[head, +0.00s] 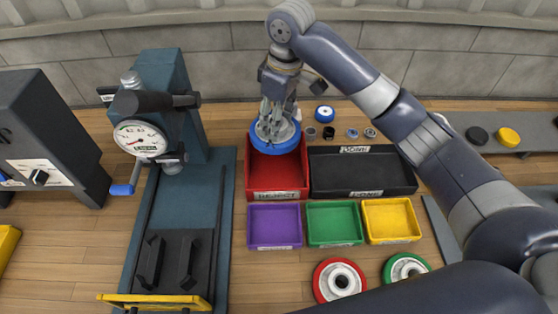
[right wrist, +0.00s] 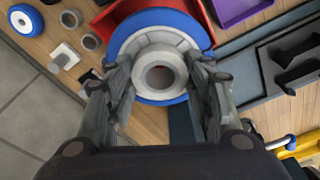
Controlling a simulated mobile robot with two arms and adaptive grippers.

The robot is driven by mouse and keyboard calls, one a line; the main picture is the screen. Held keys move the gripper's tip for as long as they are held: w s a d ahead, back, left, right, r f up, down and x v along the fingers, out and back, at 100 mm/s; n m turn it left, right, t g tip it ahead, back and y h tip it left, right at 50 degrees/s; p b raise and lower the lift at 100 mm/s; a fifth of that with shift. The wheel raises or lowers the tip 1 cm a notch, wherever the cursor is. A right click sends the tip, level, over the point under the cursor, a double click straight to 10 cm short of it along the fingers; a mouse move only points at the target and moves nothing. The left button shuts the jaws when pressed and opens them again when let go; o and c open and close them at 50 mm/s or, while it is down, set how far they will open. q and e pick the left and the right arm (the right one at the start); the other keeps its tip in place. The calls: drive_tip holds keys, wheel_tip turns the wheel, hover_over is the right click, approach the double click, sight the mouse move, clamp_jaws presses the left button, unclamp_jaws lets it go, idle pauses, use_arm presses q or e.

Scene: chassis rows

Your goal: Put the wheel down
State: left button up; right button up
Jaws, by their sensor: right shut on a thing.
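My right gripper (head: 279,118) points down and is shut on a wheel (head: 275,146) with a blue rim and a pale hub. In the right wrist view the fingers (right wrist: 160,95) sit on both sides of the hub of the wheel (right wrist: 185,22). In the head view the wheel overlaps the back part of the red tray (head: 276,194) labelled REJECT. I cannot tell how high it is above the tray floor. My left gripper is not in view.
A black DONE tray (head: 360,172) stands right of the red one. Purple (head: 274,226), green (head: 334,223) and yellow (head: 391,220) bins stand in front. A red-rimmed wheel (head: 326,292) and a green-rimmed wheel (head: 392,270) lie nearer. A gauge press (head: 170,90) stands left.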

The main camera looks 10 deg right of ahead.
wheel_tip(320, 180, down, 13)
drive_tip(key=shift+s+r+p, duration=0.15)
drive_tip(key=shift+p, duration=0.7)
wheel_tip(320, 180, down, 2)
drive_tip(key=shift+f, duration=0.65)
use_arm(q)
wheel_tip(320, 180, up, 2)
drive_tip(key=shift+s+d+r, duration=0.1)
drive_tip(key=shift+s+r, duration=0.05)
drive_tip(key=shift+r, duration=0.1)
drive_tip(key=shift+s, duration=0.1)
use_arm(e)
drive_tip(key=o, duration=1.4)
drive_tip(key=shift+f, duration=0.15)
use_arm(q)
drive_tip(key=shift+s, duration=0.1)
